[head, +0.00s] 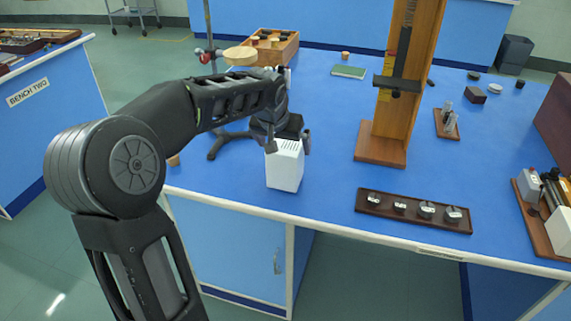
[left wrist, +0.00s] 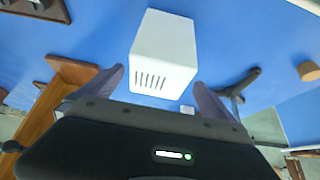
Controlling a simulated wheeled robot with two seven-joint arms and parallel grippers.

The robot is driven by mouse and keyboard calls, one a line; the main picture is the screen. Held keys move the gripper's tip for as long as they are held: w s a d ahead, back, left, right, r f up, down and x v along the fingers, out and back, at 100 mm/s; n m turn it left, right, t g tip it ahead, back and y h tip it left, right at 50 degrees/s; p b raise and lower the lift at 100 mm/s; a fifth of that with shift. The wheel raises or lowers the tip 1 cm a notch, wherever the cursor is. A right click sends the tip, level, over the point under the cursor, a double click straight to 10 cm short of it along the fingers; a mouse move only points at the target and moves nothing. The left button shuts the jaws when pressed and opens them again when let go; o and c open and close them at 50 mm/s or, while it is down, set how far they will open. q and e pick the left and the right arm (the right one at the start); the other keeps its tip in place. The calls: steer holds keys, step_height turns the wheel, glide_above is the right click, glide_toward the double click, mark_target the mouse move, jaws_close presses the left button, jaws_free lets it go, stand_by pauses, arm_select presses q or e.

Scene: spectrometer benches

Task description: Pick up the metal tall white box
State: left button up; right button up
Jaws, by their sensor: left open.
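The tall white box (head: 285,168) stands upright on the blue bench near its front edge, with dark vent slots near its top. My left gripper (head: 288,143) is over the top of the box, its fingers open on either side of it. In the left wrist view the box (left wrist: 164,50) shows between the two open fingers (left wrist: 158,88), with its slotted side toward the gripper. I cannot tell whether a finger touches it. My right gripper is not in view.
A wooden stand (head: 382,150) rises right of the box. A dark tray with several metal pieces (head: 414,222) lies at the front right. A retort stand base (head: 222,141) is behind my left arm. Bare blue bench lies between box and tray.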

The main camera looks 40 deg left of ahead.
arm_select(q)
steer(key=x, duration=0.4)
steer(key=shift+w+d+f, duration=0.1)
steer(key=shift+w+f, duration=0.1)
steer(key=shift+f, duration=0.15)
steer(key=shift+c, duration=0.2)
steer(key=shift+r, duration=0.1)
steer(key=c, duration=2)
steer(key=shift+r, duration=0.1)
step_height(320, 180, up, 10)
steer(key=shift+f+p, duration=0.1)
steer(key=shift+p, duration=0.25)
